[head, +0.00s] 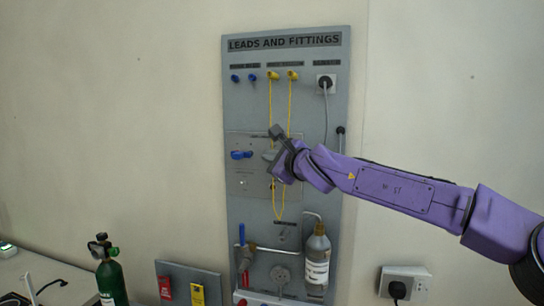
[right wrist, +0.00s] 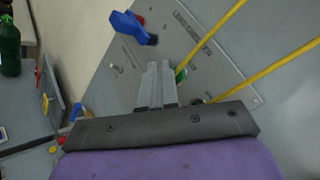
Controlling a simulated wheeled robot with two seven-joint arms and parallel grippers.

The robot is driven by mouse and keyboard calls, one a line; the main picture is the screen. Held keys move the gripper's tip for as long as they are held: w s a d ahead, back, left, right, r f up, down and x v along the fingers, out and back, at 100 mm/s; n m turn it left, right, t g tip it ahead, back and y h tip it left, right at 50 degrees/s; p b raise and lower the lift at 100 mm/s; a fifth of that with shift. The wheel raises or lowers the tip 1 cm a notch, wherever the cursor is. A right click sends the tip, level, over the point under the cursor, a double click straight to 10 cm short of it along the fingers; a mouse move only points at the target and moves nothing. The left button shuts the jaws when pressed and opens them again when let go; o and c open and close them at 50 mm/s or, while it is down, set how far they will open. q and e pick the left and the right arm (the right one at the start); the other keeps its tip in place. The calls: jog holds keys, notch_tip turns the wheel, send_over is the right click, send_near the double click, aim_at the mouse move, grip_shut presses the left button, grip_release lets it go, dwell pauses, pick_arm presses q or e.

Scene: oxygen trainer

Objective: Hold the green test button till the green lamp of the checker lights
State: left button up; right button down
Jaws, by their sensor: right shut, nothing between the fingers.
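The checker plate (head: 243,180) is a grey plate on the upright board, and it also shows in the right wrist view (right wrist: 225,84). A small green round part (right wrist: 181,74) shows on it just right of my right gripper's fingertips; I cannot tell whether it is the test button or the lamp. No lit green lamp shows. My right gripper (head: 268,156) is in front of the plate and hides part of it. Its fingers (right wrist: 155,70) are shut and empty, with their tips close to the plate; contact cannot be told. My left gripper is not in view.
A yellow lead (head: 290,100) hangs in a loop by my gripper. A bottle (head: 318,258) is lower right, a green cylinder (head: 110,280) lower left. A wall socket (head: 404,282) is at right.

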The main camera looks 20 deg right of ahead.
dwell(0.3)
jog(key=shift+w+d+p, duration=0.25)
jog(key=shift+w+p, duration=0.1)
jog(key=shift+p, duration=0.05)
jog(key=shift+w+d+p, duration=0.25)
jog(key=shift+w+p, duration=0.1)
jog(key=shift+p, duration=0.05)
dwell(0.5)
jog(key=shift+s, duration=0.1)
dwell(1.6)
jog(key=shift+s+a+b, duration=0.45)
jog(key=shift+s+b, duration=0.05)
jog(key=shift+s, duration=0.05)
